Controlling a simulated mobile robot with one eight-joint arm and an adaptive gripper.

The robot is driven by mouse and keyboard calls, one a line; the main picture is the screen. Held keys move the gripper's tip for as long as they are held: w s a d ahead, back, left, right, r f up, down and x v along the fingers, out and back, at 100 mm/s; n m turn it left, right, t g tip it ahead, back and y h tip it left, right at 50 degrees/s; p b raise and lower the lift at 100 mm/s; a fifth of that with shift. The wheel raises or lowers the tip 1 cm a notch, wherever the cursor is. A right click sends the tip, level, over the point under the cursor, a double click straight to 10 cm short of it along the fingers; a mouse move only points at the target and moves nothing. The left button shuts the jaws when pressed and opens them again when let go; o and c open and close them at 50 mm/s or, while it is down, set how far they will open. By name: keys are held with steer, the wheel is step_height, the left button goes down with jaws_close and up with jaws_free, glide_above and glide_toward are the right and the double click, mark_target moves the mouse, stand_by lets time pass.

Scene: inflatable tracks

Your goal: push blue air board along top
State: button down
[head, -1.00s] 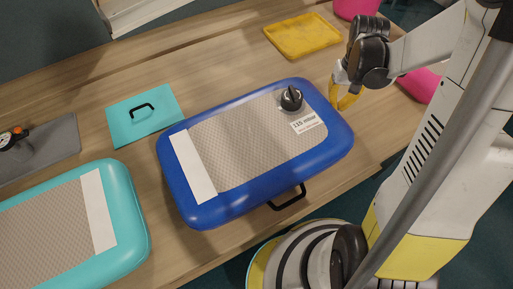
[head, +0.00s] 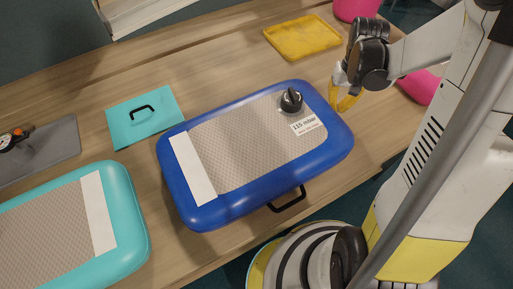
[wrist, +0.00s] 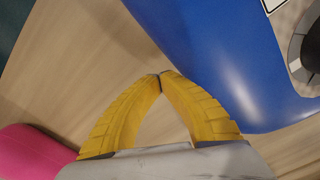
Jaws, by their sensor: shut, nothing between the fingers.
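The blue air board (head: 232,211) lies flat on the wooden table, with a beige textured top, a white strip at its left end, a black valve knob (head: 291,99) and a "115 mbar" label near its right end. A black handle shows on its front side. My gripper (head: 345,103) is at the board's right end, fingers pointing down. In the wrist view the yellow fingers (wrist: 160,76) meet at their tips, empty, close beside the blue edge (wrist: 225,60). I cannot tell if they touch it.
A turquoise air board (head: 128,228) lies at the left front. A turquoise plate with a black handle (head: 165,119) and a grey plate (head: 62,141) lie behind. A yellow tray (head: 302,37) and pink objects (head: 419,86) are on the right. Bare table (head: 215,75) lies behind the blue board.

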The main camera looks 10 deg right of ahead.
steer(key=shift+s+a, duration=0.3)
steer(key=shift+a, duration=0.55)
steer(key=shift+s+a, duration=0.3)
steer(key=shift+a, duration=0.5)
steer(key=shift+d, duration=0.15)
steer(key=shift+w+d, duration=0.3)
steer(key=shift+d, duration=0.35)
steer(key=shift+w+d, duration=0.25)
steer(key=shift+d, duration=0.4)
step_height(320, 180, up, 10)
steer(key=p, duration=0.7)
steer(key=s+a+r+n+t+b, duration=0.2)
steer(key=s+a+r+t+b, duration=0.2)
steer(key=s+a+r+t, duration=0.3)
steer(key=s+a+r, duration=0.3)
steer(key=a, duration=0.3)
steer(key=shift+s, duration=0.35)
